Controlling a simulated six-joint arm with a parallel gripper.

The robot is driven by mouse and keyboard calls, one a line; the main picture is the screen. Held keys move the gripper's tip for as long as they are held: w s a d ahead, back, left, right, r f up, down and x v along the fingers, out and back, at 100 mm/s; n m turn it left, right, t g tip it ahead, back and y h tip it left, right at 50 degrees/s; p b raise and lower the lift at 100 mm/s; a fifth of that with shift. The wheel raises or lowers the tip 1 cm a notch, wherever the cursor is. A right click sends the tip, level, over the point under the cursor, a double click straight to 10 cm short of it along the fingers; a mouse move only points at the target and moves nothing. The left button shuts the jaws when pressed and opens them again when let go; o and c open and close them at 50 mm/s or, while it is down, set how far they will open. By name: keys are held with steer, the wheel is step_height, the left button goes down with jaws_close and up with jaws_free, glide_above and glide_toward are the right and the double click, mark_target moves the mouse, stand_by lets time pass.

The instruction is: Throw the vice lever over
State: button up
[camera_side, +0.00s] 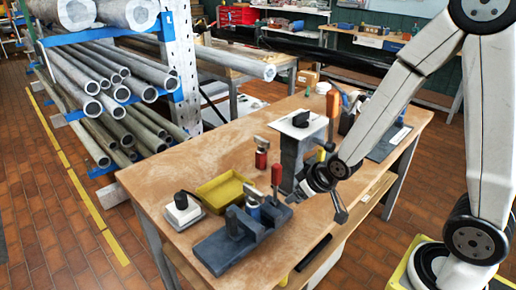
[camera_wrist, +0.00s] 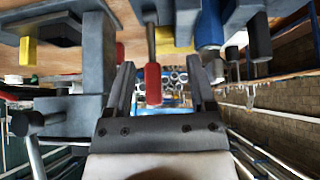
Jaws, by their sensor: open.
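The blue-grey vice (camera_side: 238,242) sits on the front left part of the bench. A lever with a red grip (camera_side: 277,175) stands upright at its right end. In the wrist view the red grip (camera_wrist: 153,84) shows between my two fingers, with a gap on each side. My gripper (camera_wrist: 160,68) is open and does not visibly touch the lever. In the side view my gripper (camera_side: 298,190) is just right of the lever, and its fingertips are hard to make out. A blue cylindrical part (camera_side: 253,208) stands in the vice.
A grey post with a white top plate (camera_side: 300,124) stands close behind my gripper. A ball-ended handle (camera_side: 340,214) is near my wrist. A yellow tray (camera_side: 224,188), a white box with a black knob (camera_side: 183,208) and a red-bodied tool (camera_side: 261,158) stand nearby.

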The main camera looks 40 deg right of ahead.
steer(key=shift+s+r+g, duration=0.6)
steer(key=shift+s+g, duration=0.4)
steer(key=shift+s, duration=0.5)
steer(key=n+g, duration=0.5)
steer(key=n, duration=1.2)
glide_above(232, 212)
steer(key=shift+d+r, duration=0.1)
steer(key=shift+r, duration=0.35)
steer(key=shift+f+n, duration=0.3)
steer(key=shift+n, duration=0.2)
step_height(232, 212, down, 7)
steer(key=shift+f, duration=0.1)
steer(key=shift+w+a, duration=0.1)
steer(key=shift+a, duration=1.85)
